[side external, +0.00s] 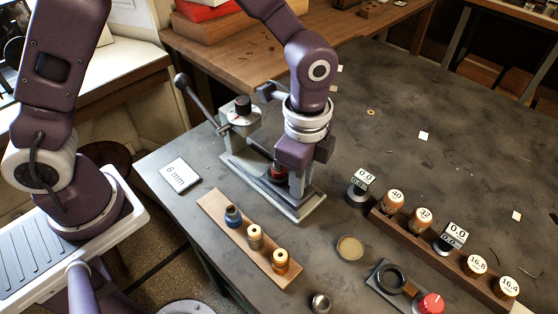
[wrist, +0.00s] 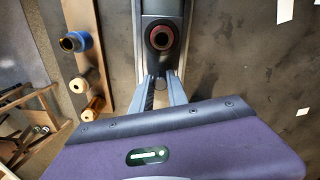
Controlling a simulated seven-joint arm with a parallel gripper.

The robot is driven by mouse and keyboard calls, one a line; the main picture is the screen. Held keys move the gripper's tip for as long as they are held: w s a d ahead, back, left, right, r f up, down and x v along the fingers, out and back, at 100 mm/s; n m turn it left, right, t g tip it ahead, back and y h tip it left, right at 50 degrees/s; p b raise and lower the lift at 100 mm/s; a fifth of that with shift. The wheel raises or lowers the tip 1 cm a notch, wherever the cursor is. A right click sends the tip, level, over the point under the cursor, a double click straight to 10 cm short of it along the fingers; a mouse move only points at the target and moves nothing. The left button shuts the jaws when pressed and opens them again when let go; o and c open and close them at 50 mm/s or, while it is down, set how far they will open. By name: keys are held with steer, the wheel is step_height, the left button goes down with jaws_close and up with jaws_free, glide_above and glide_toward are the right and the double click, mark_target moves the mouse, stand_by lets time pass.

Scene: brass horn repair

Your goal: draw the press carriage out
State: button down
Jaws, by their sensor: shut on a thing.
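The press (side external: 240,118) stands on the grey bench with its long lever up to the left and its base rails (side external: 300,208) running toward the front right. The press carriage (wrist: 162,62) is a dark block between the rails in the wrist view, with a round dark-red ringed seat (wrist: 160,37) on it. The red part also shows in the side view (side external: 278,172), beside my fingers and clear of the press head. My gripper (side external: 298,190) points down over the rails' front end, shut at the carriage's near end (wrist: 163,80). The exact grip is hidden.
A wooden strip (side external: 215,208) with blue, tan and orange spools lies left of the rails. A "6 mm" card (side external: 180,175) lies farther left. A small dish (side external: 350,248), gauges and a rack (side external: 435,248) of numbered pieces stand right. The bench's back right is mostly clear.

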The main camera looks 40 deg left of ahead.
steer(key=shift+d, duration=0.75)
steer(key=c, duration=1.3)
jaws_free()
